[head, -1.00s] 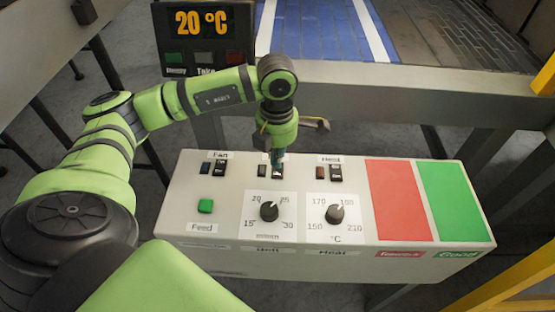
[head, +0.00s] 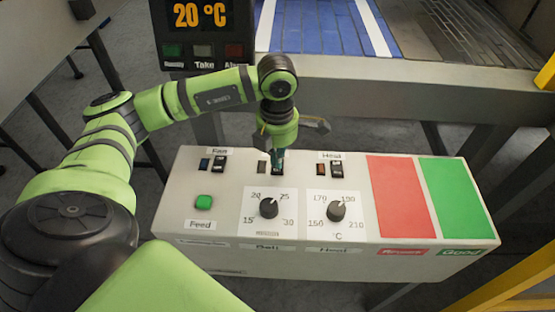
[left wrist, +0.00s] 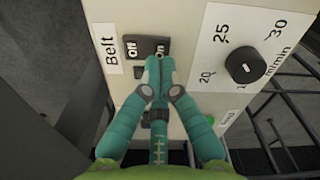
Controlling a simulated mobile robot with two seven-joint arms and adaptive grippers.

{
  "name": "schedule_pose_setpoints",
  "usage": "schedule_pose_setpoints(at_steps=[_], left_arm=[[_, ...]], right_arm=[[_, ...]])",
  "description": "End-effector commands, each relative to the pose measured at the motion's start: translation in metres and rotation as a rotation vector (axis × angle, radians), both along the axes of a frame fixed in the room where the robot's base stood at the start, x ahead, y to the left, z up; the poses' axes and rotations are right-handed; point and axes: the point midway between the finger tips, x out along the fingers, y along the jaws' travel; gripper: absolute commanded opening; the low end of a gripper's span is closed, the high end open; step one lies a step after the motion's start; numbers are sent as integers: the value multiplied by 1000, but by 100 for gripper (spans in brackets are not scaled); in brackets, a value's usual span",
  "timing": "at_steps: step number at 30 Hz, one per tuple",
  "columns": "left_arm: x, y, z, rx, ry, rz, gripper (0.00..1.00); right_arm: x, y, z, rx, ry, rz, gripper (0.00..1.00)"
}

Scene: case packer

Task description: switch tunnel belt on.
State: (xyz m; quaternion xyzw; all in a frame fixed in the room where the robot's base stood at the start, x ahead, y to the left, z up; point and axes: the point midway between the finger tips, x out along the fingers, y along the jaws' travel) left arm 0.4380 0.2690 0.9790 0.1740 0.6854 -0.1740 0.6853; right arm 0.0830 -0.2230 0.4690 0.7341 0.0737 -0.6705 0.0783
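The belt switch (left wrist: 138,45) is a dark rocker marked Off and On, beside the "Belt" label (left wrist: 112,48) in the left wrist view. In the head view the belt switch (head: 278,171) is mostly hidden behind my left gripper (head: 277,160). My left gripper's teal fingers are together and empty. In the left wrist view its tips (left wrist: 155,64) are at the On end, partly covering it. I cannot tell whether they touch or press it. The small belt lamp (head: 262,168) looks dark brown. My right gripper is not in view.
The same control box holds the fan switch (head: 219,164), heat switch (head: 337,170), green feed button (head: 204,202), belt knob (head: 269,208) and heat knob (head: 336,211). Red (head: 401,196) and green (head: 451,197) pads lie right. A metal rail (head: 400,92) runs behind.

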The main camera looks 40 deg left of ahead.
Motion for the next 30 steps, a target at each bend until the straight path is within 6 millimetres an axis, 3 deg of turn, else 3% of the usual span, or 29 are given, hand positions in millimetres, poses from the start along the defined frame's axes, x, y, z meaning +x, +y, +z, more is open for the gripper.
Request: schedule_pose_setpoints(at_steps=[30], left_arm=[[0,0,-7,0,0,0,0]], right_arm=[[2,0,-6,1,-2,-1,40]])
